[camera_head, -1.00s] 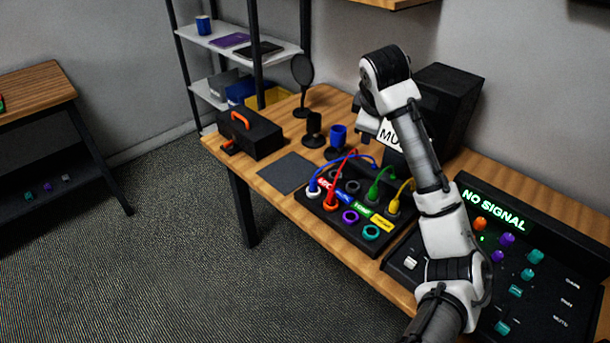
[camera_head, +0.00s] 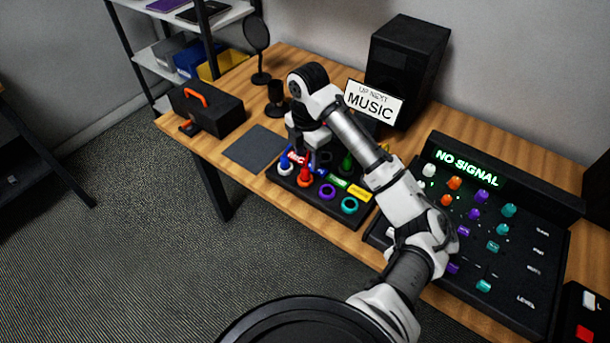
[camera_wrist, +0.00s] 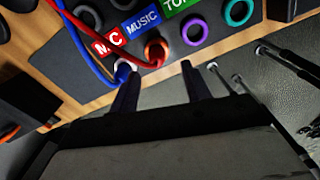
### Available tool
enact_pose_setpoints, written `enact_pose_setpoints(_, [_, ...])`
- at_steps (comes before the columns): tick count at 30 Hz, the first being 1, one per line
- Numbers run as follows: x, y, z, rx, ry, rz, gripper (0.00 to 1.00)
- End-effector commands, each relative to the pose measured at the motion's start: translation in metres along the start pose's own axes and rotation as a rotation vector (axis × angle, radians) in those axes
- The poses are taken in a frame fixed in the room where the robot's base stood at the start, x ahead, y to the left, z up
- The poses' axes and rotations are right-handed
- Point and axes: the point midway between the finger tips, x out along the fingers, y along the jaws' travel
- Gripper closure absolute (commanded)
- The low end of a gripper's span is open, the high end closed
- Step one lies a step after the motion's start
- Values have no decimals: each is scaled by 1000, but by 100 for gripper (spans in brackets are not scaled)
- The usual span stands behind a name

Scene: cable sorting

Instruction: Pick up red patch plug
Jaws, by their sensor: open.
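The red patch plug (camera_head: 307,167) stands in the orange-ringed socket (camera_head: 305,182) at the front of the black patch panel. In the wrist view, the red plug (camera_wrist: 156,58) and its cable show just beyond my fingertips, beside the orange ring. A blue cable's plug (camera_wrist: 122,70) sits in the white-ringed socket to its left. My gripper (camera_head: 308,150) is over the panel, close above the red plug in the head view. In the wrist view, my gripper (camera_wrist: 160,80) is open, its two fingers apart with nothing between them. My arm hides part of the panel's back.
Purple (camera_head: 327,192) and teal (camera_head: 349,205) ringed sockets lie right of the red plug. A mixer (camera_head: 470,245) stands to the right, a speaker (camera_head: 405,70) and music sign (camera_head: 374,102) behind. A toolbox (camera_head: 206,108) and bare dark mat (camera_head: 254,148) lie left.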

Motion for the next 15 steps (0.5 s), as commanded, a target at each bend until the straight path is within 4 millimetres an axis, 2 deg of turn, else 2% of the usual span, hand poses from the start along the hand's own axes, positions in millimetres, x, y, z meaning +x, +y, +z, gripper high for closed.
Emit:
enact_pose_setpoints(8, [18, 2, -1, 1, 2, 0, 53])
enact_pose_setpoints(15, [51, 5, -2, 2, 0, -2, 53])
